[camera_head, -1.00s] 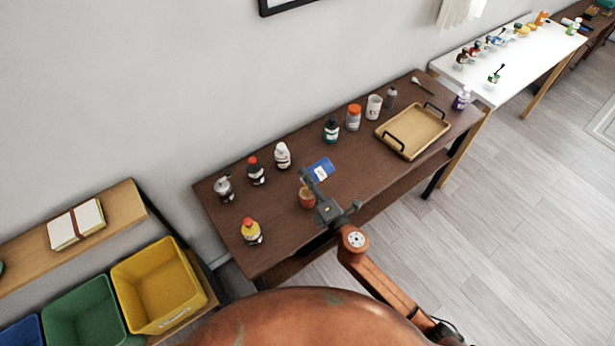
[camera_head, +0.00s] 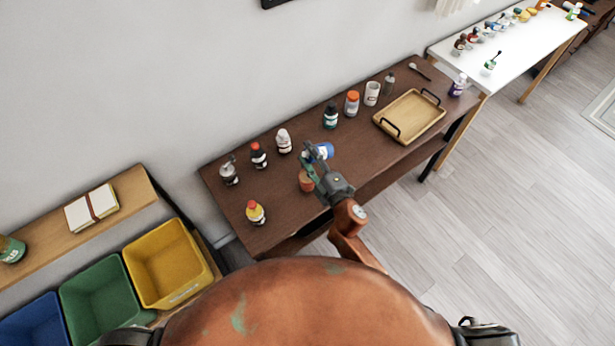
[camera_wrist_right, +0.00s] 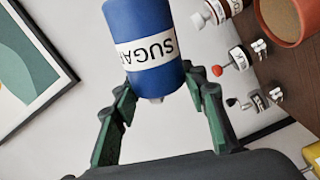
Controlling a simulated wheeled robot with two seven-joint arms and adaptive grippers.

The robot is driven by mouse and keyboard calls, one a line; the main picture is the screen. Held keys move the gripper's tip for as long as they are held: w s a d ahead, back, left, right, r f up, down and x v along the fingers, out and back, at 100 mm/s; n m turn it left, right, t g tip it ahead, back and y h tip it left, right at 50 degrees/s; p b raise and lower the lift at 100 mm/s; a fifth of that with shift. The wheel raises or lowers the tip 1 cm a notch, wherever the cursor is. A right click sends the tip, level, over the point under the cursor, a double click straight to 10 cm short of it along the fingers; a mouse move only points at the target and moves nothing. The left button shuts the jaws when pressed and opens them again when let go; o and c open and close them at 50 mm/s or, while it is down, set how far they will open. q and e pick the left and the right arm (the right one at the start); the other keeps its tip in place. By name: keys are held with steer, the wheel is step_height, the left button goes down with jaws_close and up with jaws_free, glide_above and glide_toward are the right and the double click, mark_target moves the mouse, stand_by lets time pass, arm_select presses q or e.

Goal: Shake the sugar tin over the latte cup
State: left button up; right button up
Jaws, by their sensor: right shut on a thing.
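The sugar tin (camera_head: 324,150) is blue with a white label and is held by my right gripper (camera_head: 313,162) above the dark brown table. In the right wrist view the tin (camera_wrist_right: 150,45) sits between the two green-padded fingers (camera_wrist_right: 155,85), with "SUGA" readable on its label. The latte cup (camera_head: 306,182) is a reddish-brown cup on the table, just below and left of the gripper, partly hidden by it. In the right wrist view the cup (camera_wrist_right: 288,22) shows at the upper right, apart from the tin, with a brown surface inside. My left gripper is out of view.
On the table (camera_head: 275,225), a yellow red-capped bottle (camera_head: 256,213) stands left of the cup. Several bottles, including a red-capped one (camera_head: 259,156), line the wall side. A wooden tray (camera_head: 428,132) lies at the right. Coloured bins, including a yellow one (camera_head: 200,282), stand lower left.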

stand_by(0.3)
step_height(320, 180, up, 5)
steer(key=m+p, duration=1.1)
steer(key=m, duration=0.2)
steer(key=shift+r, duration=0.2)
steer(key=shift+f+m+p, duration=0.15)
steer(key=shift+m+p, duration=0.2)
steer(key=shift+m, duration=0.25)
